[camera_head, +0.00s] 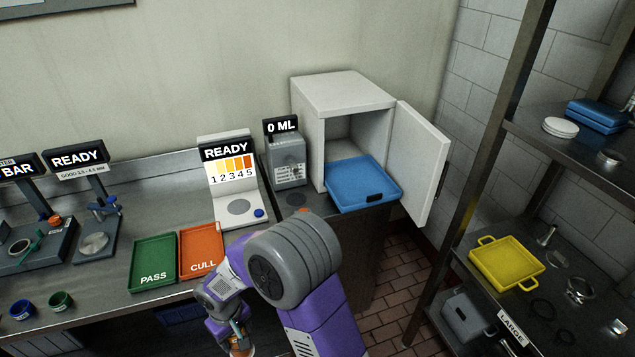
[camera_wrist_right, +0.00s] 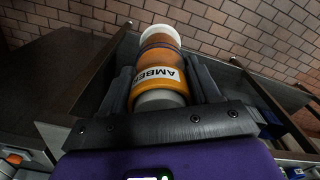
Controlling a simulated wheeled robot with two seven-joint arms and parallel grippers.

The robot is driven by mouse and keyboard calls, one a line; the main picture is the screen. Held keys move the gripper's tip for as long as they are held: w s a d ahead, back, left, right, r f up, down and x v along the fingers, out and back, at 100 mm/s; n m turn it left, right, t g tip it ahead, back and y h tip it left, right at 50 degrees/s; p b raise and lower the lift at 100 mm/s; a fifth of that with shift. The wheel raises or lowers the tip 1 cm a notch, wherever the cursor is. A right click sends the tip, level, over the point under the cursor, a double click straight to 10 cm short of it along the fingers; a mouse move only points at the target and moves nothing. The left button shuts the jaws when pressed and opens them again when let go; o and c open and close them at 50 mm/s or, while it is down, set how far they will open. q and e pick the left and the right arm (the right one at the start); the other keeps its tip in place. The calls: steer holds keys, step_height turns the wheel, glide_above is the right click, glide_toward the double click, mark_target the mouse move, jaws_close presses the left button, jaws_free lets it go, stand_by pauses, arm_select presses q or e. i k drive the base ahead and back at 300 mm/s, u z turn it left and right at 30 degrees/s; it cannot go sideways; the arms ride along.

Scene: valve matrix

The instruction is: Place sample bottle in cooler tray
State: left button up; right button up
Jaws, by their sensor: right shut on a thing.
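My right gripper (camera_wrist_right: 163,78) is shut on the sample bottle, an amber bottle (camera_wrist_right: 160,55) with a white end and a label whose visible letters read "AMBE". In the head view the gripper (camera_head: 238,341) is low at the bottom centre, in front of the counter, and the bottle is mostly hidden there. The blue cooler tray (camera_head: 362,184) sticks out of the open white cooler (camera_head: 342,92) at the back right, up and to the right of the gripper. The tray looks empty. My left gripper is not in view.
The cooler door (camera_head: 424,165) stands open to the right. A dispenser reading "0 ML" (camera_head: 288,160) and a colour-scale READY stand (camera_head: 230,180) are left of the cooler. Green PASS (camera_head: 152,262) and orange CULL (camera_head: 201,250) trays lie on the counter. A shelf rack (camera_head: 475,190) stands right.

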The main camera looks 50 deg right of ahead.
mark_target(364, 192)
steer(key=u, duration=1.65)
steer(key=k, duration=1.45)
steer(key=z, duration=2.05)
steer(key=i, duration=0.35)
steer(key=u, duration=0.05)
